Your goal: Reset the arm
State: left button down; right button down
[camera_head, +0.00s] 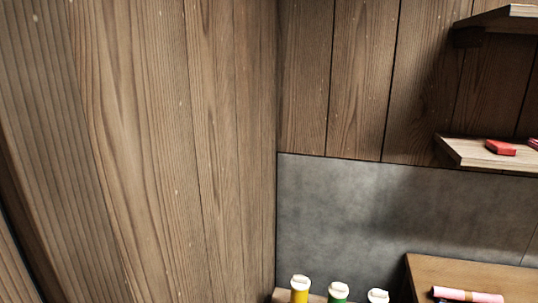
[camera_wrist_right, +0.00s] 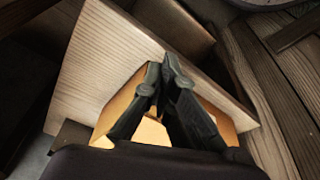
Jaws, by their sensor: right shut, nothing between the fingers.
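My right gripper (camera_wrist_right: 167,68) shows in the right wrist view. Its two black fingers meet at the tips, shut with nothing between them. A pale wooden board (camera_wrist_right: 92,70) lies beyond the fingers, tilted in the picture. An orange-yellow surface (camera_wrist_right: 118,105) shows behind and beside the fingers; I cannot tell what it is, as the fingers hide part of it. Neither gripper shows in the head view, and my left gripper is in no view.
In the head view, wooden shelves (camera_head: 480,152) stick out at the right, the lower one with a red item (camera_head: 500,147). Below are a wooden surface (camera_head: 450,271) with a pink roll (camera_head: 468,295), and white-capped yellow (camera_head: 300,290) and green (camera_head: 338,293) bottles. A plank wall (camera_head: 150,150) fills the left.

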jog(key=s+f+g, duration=0.1)
jog(key=s+f, duration=0.2)
jog(key=f, duration=0.5)
jog(key=s+f, duration=0.3)
jog(key=f, duration=0.6)
jog(key=s+d+f, duration=0.3)
jog(key=s+f, duration=0.6)
jog(key=s, duration=0.4)
jog(key=shift+s+d+f+g, duration=0.2)
jog(key=shift+s+f+g, duration=0.15)
jog(key=shift+f+g, duration=0.05)
